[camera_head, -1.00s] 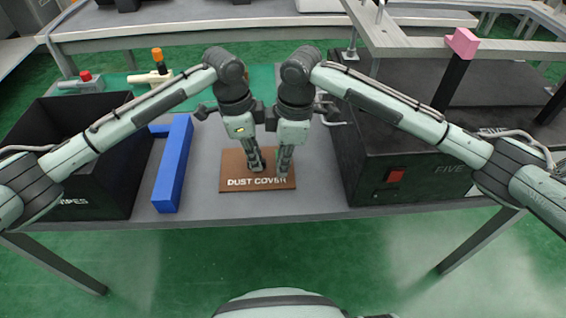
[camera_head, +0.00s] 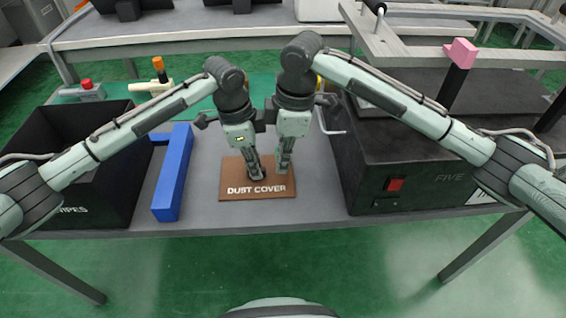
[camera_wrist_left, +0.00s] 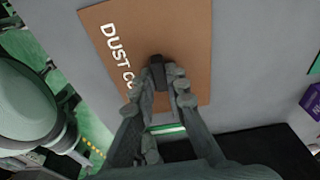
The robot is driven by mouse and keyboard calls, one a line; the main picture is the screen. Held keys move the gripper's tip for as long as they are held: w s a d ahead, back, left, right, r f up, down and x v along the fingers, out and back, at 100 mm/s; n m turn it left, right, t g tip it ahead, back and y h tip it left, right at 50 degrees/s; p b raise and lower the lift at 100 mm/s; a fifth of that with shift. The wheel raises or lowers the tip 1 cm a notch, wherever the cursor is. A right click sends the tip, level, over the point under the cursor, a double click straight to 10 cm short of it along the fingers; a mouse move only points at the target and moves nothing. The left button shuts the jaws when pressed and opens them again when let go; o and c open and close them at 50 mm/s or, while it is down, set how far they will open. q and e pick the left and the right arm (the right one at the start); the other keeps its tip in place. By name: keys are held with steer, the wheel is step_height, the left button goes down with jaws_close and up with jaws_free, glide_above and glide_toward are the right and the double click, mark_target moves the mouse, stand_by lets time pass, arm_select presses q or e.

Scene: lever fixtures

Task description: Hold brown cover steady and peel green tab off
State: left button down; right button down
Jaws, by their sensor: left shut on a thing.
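The brown cover (camera_head: 235,190), a flat plate lettered "DUST COVER", lies on the grey table; it also shows in the left wrist view (camera_wrist_left: 190,30). My left gripper (camera_head: 257,176) is shut on a small dark knob (camera_wrist_left: 157,70) standing on the cover. My right gripper (camera_head: 282,170) is beside it, over the cover's right rear part; its finger gap is too small to read. I cannot make out the green tab in the head view. A pale green strip (camera_wrist_left: 168,129) shows between my left fingers in the wrist view; I cannot tell if it is the tab.
A black open bin (camera_head: 85,200) and a blue bar-shaped block (camera_head: 173,175) stand left of the cover. A black box with a red switch (camera_head: 420,185) stands to the right. The table strip in front of the cover is clear. Small lever fixtures (camera_head: 158,80) stand behind the bin.

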arm_select(q)
steer(key=c, duration=1.5)
jaws_free()
steer(key=shift+o, duration=0.2)
step_height(320, 180, up, 12)
steer(key=a, duration=0.1)
steer(key=shift+a, duration=0.4)
steer(key=shift+s+f, duration=0.1)
arm_select(e)
steer(key=shift+s, duration=0.1)
